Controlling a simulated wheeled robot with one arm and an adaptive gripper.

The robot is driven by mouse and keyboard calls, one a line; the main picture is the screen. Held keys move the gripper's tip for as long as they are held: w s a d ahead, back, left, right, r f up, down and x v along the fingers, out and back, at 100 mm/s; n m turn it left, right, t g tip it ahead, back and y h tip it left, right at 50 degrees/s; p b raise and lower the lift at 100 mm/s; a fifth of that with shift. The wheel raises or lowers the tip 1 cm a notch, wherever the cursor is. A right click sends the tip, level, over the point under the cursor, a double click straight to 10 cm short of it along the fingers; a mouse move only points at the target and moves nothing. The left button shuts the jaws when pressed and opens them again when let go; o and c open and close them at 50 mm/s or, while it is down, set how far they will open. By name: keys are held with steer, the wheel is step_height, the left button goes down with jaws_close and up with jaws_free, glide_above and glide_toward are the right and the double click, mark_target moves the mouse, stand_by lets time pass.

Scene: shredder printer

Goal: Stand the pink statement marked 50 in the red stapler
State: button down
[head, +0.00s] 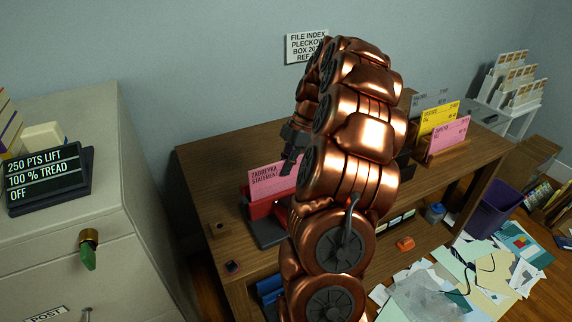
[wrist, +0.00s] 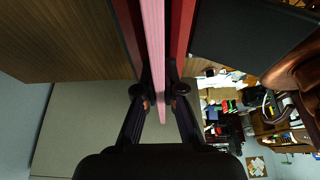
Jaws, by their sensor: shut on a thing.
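The pink statement (head: 268,178), with the printed words "Zabrevka statement", stands upright at the red stapler (head: 260,209) on the desk. Its right part is hidden behind my copper arm, and I cannot read a 50 on it. My gripper (head: 291,150) is mostly hidden by the arm in the head view. In the wrist view my gripper (wrist: 160,98) is shut on the pink statement (wrist: 153,40), seen edge-on. Red stapler parts (wrist: 181,25) lie on both sides of the sheet there. I cannot tell whether its lower edge is fully seated.
A holder at the desk's right bears another pink card (head: 448,137) and a yellow card (head: 438,118). A filing cabinet (head: 60,230) stands at the left. Papers (head: 450,285) litter the floor near a purple bin (head: 500,208).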

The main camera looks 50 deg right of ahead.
steer(key=c, duration=1.2)
jaws_free()
steer(key=shift+r, duration=0.1)
steer(key=shift+r, duration=3.9)
